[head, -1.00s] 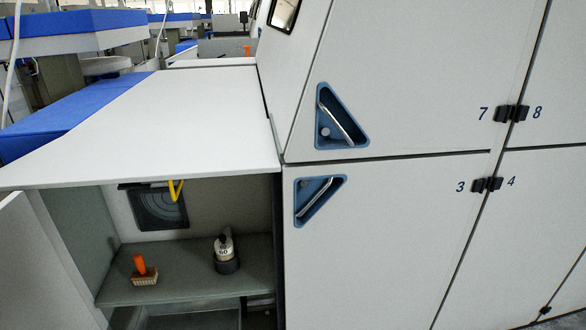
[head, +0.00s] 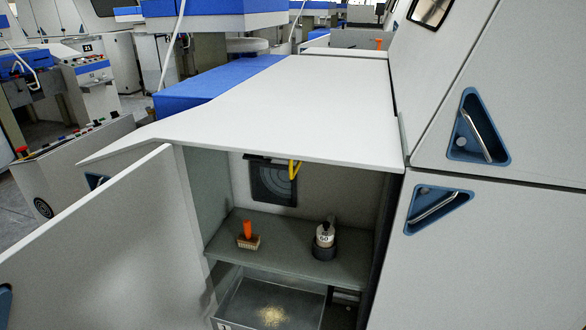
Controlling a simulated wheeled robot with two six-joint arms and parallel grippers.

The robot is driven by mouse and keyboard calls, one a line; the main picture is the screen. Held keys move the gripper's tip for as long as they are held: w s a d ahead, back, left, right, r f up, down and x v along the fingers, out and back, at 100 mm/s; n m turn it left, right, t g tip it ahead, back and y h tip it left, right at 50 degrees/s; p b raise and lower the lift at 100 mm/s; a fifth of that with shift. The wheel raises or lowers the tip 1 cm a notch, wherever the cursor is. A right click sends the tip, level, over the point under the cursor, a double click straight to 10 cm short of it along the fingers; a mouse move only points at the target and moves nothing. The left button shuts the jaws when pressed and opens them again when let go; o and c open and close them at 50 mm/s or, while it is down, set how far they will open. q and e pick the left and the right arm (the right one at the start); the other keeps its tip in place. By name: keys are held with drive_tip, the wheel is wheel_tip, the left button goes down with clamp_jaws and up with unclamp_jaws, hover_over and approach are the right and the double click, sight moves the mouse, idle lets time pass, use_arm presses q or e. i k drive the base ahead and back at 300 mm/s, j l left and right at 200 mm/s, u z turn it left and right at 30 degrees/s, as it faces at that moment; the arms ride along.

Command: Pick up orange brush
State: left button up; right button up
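The orange brush (head: 248,237) stands on the shelf inside an open cabinet in the head view. Its orange handle points up and its pale bristle block rests on the shelf. It is on the left part of the shelf, with nothing in front of it. Neither of my grippers is in view.
A bottle in a dark holder (head: 324,241) stands right of the brush on the shelf (head: 280,262). The open cabinet door (head: 100,245) takes up the lower left. A white top (head: 290,112) overhangs the shelf, with a yellow hook (head: 294,170) below its edge. A metal tray (head: 262,303) sits beneath.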

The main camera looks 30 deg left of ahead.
sight(247, 239)
drive_tip(key=u, duration=1.25)
